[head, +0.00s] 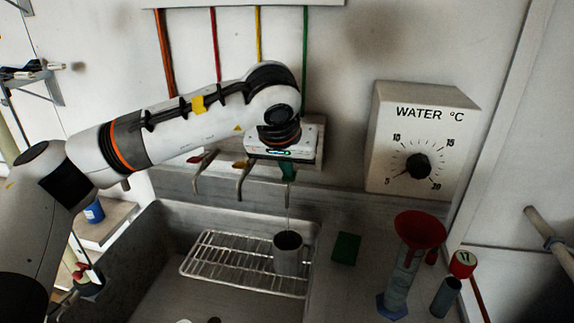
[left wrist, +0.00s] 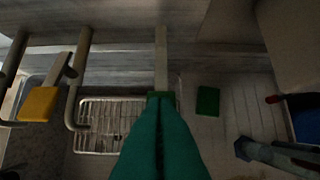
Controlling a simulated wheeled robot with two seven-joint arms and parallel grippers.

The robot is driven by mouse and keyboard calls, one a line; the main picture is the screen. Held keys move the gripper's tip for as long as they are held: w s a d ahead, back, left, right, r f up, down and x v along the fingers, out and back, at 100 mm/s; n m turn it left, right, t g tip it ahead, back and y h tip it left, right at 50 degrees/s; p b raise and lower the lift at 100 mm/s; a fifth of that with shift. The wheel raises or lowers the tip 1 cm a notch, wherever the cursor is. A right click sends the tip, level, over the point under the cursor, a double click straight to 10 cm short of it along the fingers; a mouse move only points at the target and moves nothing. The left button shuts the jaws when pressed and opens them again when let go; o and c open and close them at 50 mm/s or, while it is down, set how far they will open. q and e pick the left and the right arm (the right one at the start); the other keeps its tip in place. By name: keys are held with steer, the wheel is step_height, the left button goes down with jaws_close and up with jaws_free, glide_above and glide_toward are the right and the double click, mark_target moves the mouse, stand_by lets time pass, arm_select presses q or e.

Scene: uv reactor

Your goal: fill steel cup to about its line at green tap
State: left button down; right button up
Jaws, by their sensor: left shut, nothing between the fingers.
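The steel cup (head: 288,257) stands upright on a wire rack in the sink, under the green tap's spout (head: 287,194). A thin stream of water runs from the spout down into the cup. The water level and the cup's line are too small to tell. My left gripper (head: 288,174) is at the green tap, its teal fingers pointing down just above the spout. In the left wrist view the closed fingers (left wrist: 160,135) reach the tap's spout (left wrist: 161,60) and hide the cup. Nothing is held between them. The tap's lever is mostly hidden. My right gripper is not in view.
The wire rack (head: 225,262) lies across the sink. Other tap spouts (head: 242,180) hang to the left. A green block (head: 346,248), a red funnel (head: 420,229) in a cylinder and a small red-topped container (head: 462,264) stand right. The water dial box (head: 420,140) is on the wall.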

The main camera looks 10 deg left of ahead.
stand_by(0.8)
arm_select(q)
steer(key=shift+r+p, duration=0.5)
steer(key=shift+r, duration=0.3)
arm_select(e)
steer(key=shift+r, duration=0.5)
